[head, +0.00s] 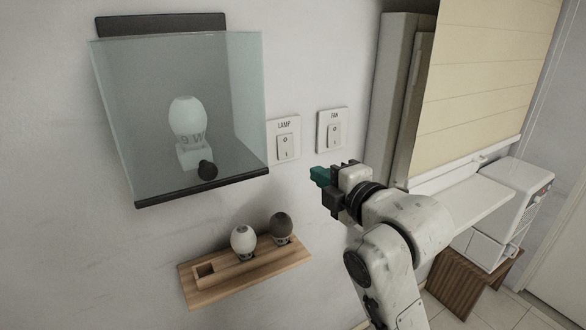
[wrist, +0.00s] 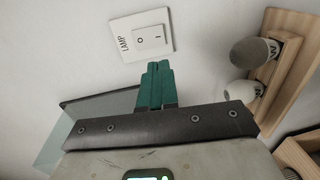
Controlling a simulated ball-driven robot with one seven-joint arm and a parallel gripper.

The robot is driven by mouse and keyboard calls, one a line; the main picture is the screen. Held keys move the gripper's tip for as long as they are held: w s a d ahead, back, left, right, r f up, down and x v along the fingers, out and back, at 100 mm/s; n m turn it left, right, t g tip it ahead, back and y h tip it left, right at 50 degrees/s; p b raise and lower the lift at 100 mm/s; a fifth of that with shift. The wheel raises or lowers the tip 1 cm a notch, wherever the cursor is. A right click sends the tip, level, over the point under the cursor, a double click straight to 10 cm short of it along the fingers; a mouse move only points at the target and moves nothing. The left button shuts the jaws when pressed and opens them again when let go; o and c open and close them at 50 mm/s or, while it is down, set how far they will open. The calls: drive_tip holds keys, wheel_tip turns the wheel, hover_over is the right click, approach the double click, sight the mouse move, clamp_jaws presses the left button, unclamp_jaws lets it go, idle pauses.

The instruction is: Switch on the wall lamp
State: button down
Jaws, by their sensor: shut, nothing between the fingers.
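The LAMP switch (head: 287,140) is a white rocker plate on the wall, marked O and I. It also shows in the wrist view (wrist: 149,38), just beyond my fingertips. The wall lamp (head: 188,125) has a pale bulb in a white base, behind a clear cover (head: 240,95) with a dark lower edge. The bulb shows no glow. My gripper (head: 318,176) is shut and empty, its green fingers pointing at the wall, below and right of the LAMP switch in the head view. In the wrist view the shut fingers (wrist: 155,80) end close to the plate; contact cannot be told.
A FAN switch (head: 334,134) is right of the LAMP switch. A wooden shelf (head: 215,291) below holds a white bulb (head: 242,240) and a dark bulb (head: 281,226). A black knob (head: 207,170) is at the cover's lower front. A window blind (head: 490,90) is at right.

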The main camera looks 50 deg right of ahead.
sight(286, 156)
drive_tip(key=p+x, duration=0.3)
drive_tip(key=x, duration=0.7)
drive_tip(key=shift+w, duration=0.15)
drive_tip(key=shift+w+d+f, duration=0.1)
drive_tip(key=shift+w+d, duration=0.1)
drive_tip(key=shift+w, duration=0.3)
drive_tip(key=shift+w+f+b, duration=0.2)
drive_tip(key=shift+f+b, duration=0.25)
drive_tip(key=shift+b, duration=0.45)
drive_tip(key=shift+d+r+p, duration=0.1)
drive_tip(key=shift+r+p, duration=0.3)
drive_tip(key=shift+p, duration=0.05)
drive_tip(key=shift+f, duration=0.1)
